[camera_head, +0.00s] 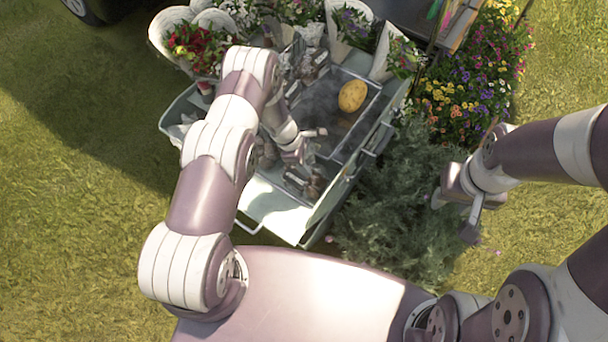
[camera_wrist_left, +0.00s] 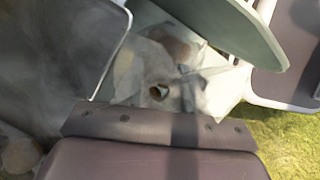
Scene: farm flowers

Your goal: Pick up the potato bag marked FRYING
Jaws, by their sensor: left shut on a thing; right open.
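My left gripper (camera_head: 306,146) is down inside the grey cart's near left part. It is shut on a pale, crumpled bag (camera_wrist_left: 150,75), which shows blurred just beyond the gripper body in the left wrist view. No FRYING label can be read on the bag, and the arm mostly hides it in the head view. A yellow potato-like oval (camera_head: 352,95) lies in the cart's grey metal tray (camera_head: 338,152), to the right of the gripper. My right gripper (camera_head: 455,217) is open and empty, over green foliage right of the cart.
The cart (camera_head: 275,208) has raised rims and a pale front flap. Paper-wrapped bouquets (camera_head: 200,40) line its far side. Bushy foliage (camera_head: 398,200) and colourful flowers (camera_head: 475,80) stand on the right. Open grass (camera_head: 70,230) lies to the left.

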